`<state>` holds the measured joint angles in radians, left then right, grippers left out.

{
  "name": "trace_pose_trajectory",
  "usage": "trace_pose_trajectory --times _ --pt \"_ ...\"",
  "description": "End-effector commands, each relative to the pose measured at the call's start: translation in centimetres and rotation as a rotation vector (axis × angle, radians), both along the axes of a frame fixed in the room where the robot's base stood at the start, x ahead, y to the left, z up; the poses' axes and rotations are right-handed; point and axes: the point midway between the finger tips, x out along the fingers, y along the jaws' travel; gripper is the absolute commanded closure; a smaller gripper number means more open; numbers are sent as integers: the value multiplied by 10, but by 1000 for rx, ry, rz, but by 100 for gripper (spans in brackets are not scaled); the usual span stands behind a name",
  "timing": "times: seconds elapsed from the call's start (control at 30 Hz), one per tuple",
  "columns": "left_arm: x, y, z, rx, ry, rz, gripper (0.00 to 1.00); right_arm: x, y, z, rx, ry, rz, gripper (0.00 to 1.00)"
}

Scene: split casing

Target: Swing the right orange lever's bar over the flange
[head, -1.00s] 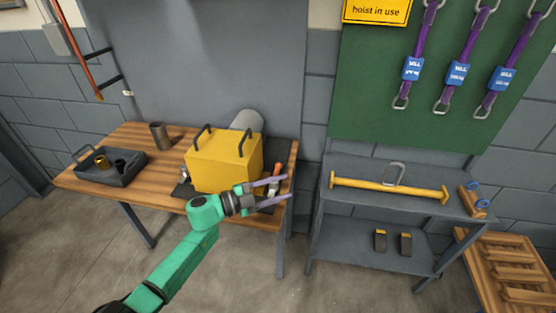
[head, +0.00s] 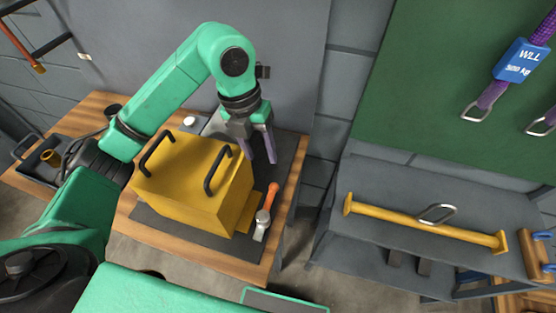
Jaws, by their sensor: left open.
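A yellow casing (head: 195,175) with two black handles on top stands on the dark mat on the wooden table. The orange lever (head: 272,196) is at the casing's right side, its orange grip pointing away to the back. Its pale metal part (head: 262,222) lies beside the yellow flange (head: 247,212) at the casing's foot. I cannot tell how its bar sits against the flange. My left gripper (head: 260,160) is open and empty, pointing down by the casing's back right corner, behind the orange grip and apart from it. My right gripper is not in view.
A dark tray (head: 28,170) with a brass part is at the table's left. A grey side shelf (head: 370,185) carries a yellow beam (head: 425,222) at the right, across a gap from the table. Purple slings hang on the green board (head: 415,80).

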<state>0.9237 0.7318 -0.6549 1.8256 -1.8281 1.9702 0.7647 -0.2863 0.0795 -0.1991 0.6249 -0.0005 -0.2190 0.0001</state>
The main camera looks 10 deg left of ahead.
Motion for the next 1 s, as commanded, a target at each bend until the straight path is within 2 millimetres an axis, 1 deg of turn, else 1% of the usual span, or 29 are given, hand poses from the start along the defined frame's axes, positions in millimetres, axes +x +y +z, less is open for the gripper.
trace_pose_trajectory --times 0.07,0.17,0.27,0.3,0.4,0.5,0.6,0.7,0.83,1.0 --pt "0 2 -2 17 -4 3 46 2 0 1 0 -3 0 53" --pt "-1 0 -13 16 0 3 46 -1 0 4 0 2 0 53" --pt "-3 -3 -35 15 4 1 46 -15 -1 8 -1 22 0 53" --pt "-3 -5 -45 14 5 2 46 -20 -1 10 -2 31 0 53" --pt "-4 -9 -72 13 6 2 46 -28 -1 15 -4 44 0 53" --pt "-4 -14 -98 12 3 1 46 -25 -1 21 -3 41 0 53" --pt "-5 -17 -121 11 4 1 46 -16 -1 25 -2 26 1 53" --pt "-4 -20 -136 11 0 2 46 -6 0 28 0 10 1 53" --pt "-4 -21 -143 11 -3 0 46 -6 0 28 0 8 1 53" --pt "-4 -21 -144 11 -3 0 46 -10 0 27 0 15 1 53"
